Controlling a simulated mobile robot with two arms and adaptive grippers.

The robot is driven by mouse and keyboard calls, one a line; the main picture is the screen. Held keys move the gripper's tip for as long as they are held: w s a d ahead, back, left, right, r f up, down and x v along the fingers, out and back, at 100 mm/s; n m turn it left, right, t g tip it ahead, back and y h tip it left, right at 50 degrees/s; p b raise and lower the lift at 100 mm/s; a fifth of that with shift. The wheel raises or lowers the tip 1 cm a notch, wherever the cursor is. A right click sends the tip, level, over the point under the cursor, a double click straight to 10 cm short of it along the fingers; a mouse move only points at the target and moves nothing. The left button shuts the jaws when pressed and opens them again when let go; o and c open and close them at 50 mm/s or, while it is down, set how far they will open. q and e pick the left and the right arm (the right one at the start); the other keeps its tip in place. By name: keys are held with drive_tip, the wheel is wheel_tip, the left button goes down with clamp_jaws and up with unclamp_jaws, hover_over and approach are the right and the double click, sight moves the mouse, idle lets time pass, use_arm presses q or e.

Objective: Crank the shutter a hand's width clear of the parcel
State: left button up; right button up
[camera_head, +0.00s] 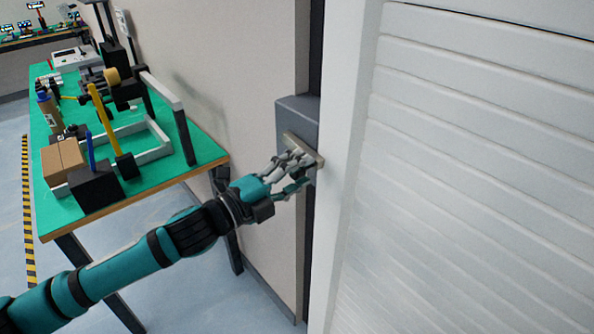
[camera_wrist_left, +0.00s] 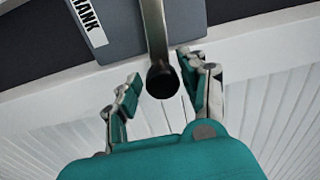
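The white slatted shutter (camera_head: 470,150) fills the right of the head view; its bottom edge is not visible. A grey crank box (camera_head: 293,112) is mounted beside its frame. In the left wrist view, the box (camera_wrist_left: 130,25) has a label partly reading "RANK". A metal crank arm (camera_wrist_left: 154,30) ends in a dark round grip (camera_wrist_left: 162,80). My left gripper (camera_head: 298,168) is at the crank. In the left wrist view, its fingers (camera_wrist_left: 160,95) stand apart on either side of the grip, with a visible gap on the left. No parcel shows at the shutter. My right gripper is out of view.
A green-topped workbench (camera_head: 150,185) stands at the left, holding a brown carton (camera_head: 62,160), a dark block (camera_head: 95,187), a white frame and tools. Yellow-black floor tape (camera_head: 28,220) runs along its far side.

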use_arm(q)
drive_tip(key=shift+o, duration=0.5)
drive_tip(key=shift+a+r, duration=0.1)
drive_tip(key=v, duration=1.2)
